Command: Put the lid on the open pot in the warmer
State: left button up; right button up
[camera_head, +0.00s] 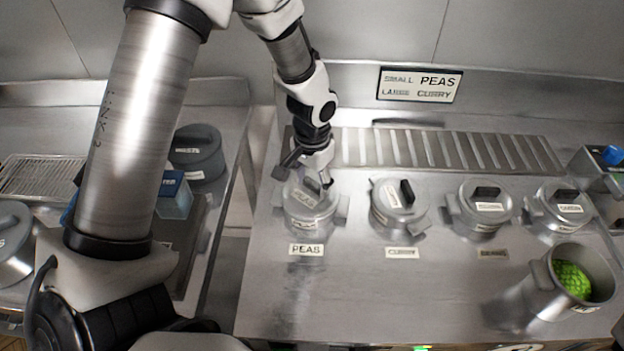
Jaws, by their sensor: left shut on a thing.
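My left gripper (312,180) is shut on the lid marked PEAS (304,196), seen from above at the left end of the steel warmer counter. The lid is over the steel pot (311,224) behind the PEAS label. I cannot tell whether it rests on the rim or hangs just above it, as the gripper hides part of it. To its right, pots with black-handled lids stand in a row: the curry pot (396,218), a third pot (477,222) and a fourth pot (555,219). My right gripper is not in view.
The counter's front middle is clear. A dark lidded pot (198,158) stands on the left counter.

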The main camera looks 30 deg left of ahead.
pick_arm(q)
jog(key=shift+f, duration=0.3)
dwell(0.6)
jog(key=o, duration=1.5)
notch_tip(320, 180, up, 7)
jog(key=p, duration=0.6)
jog(key=shift+r+p, duration=0.1)
jog(key=shift+p, duration=0.25)
jog(key=shift+s, duration=0.1)
